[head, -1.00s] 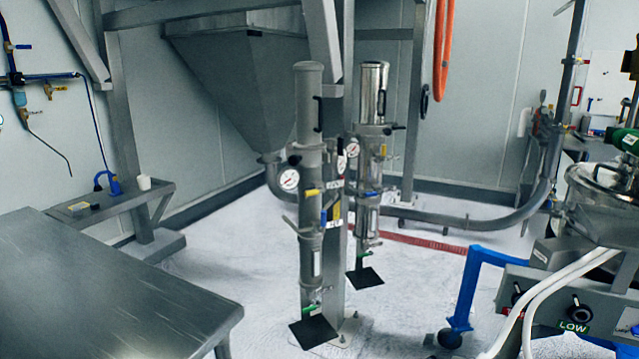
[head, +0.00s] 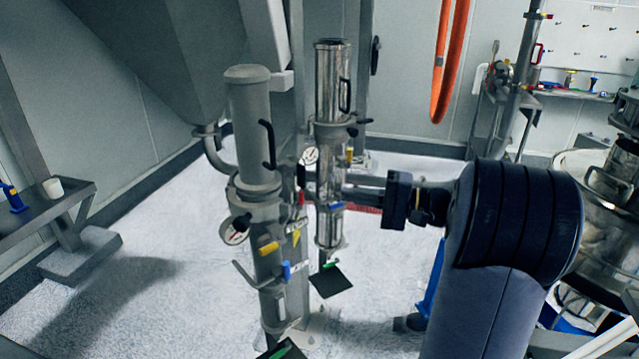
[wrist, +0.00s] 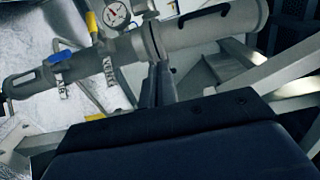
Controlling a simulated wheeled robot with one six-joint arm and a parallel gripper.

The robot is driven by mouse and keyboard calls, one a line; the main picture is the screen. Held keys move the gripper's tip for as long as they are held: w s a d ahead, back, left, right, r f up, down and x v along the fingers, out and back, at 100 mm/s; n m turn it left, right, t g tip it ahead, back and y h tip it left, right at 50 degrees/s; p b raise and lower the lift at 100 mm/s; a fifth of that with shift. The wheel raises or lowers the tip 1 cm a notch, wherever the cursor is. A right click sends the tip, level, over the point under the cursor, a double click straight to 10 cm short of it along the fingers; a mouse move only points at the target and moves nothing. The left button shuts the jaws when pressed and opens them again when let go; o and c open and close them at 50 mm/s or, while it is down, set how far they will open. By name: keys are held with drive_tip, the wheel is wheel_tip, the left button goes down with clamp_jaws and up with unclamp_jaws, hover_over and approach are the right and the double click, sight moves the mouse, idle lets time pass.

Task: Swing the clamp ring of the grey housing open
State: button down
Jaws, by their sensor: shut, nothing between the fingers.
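The grey housing (head: 249,130) is a matte upright tube at left of centre in the head view. Its clamp ring (head: 255,192) goes around it below the black handle and looks closed. In the wrist view the housing (wrist: 205,32) lies across the top, with the ring (wrist: 153,42) just beyond my fingertips. My gripper (head: 352,187) is shut and empty, pointing left to the right of the grey housing, with a gap between them in the head view. Its fingers also show in the wrist view (wrist: 160,72). Whether they touch the ring is unclear.
A polished housing (head: 331,85) stands right behind the grey one, and my fingers appear close to it in the picture. The floor at left is clear.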

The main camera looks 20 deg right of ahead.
sight(265, 209)
drive_tip(key=w+a+p, duration=0.2)
drive_tip(key=a+p, duration=0.1)
drive_tip(key=a, duration=0.8)
drive_tip(key=shift+p, duration=0.4)
drive_tip(key=shift+f, duration=0.15)
drive_tip(key=s+a+m+t+h+b, duration=0.2)
drive_tip(key=s+t+b, duration=0.1)
drive_tip(key=b, duration=0.3)
drive_tip(key=shift+a+f+m+h, duration=0.1)
drive_tip(key=shift+a+m+h, duration=0.25)
drive_tip(key=shift+m+h, duration=0.05)
drive_tip(key=shift+s+a+t+b, duration=0.35)
drive_tip(key=shift+a+b, duration=0.15)
drive_tip(key=shift+b, duration=0.2)
drive_tip(key=shift+s+a+r, duration=0.15)
drive_tip(key=shift+r, duration=0.05)
